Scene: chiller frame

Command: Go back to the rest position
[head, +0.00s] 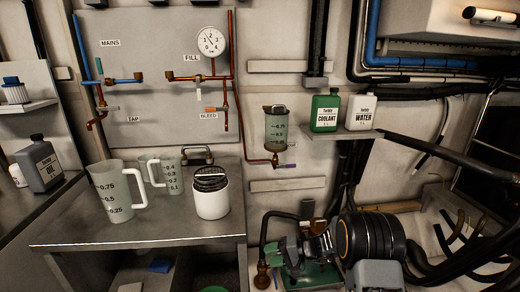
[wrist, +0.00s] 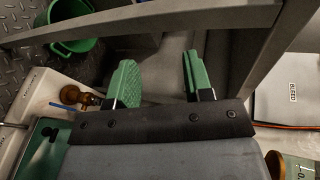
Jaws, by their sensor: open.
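My gripper (head: 281,248) is low in front of the wall, right of the grey bench, in the head view. In the wrist view its two green-padded fingers (wrist: 158,80) stand well apart, with nothing between them. The gripper is open and empty. My dark arm crosses the lower right of the head view and hides part of what lies behind it.
The bench (head: 120,232) holds a large jug (head: 118,190), a smaller jug (head: 160,174) and a white black-topped container (head: 212,196). Coolant (head: 325,111) and water (head: 361,111) bottles stand on a shelf (head: 345,135). A green bucket (wrist: 75,45) is near the bench frame.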

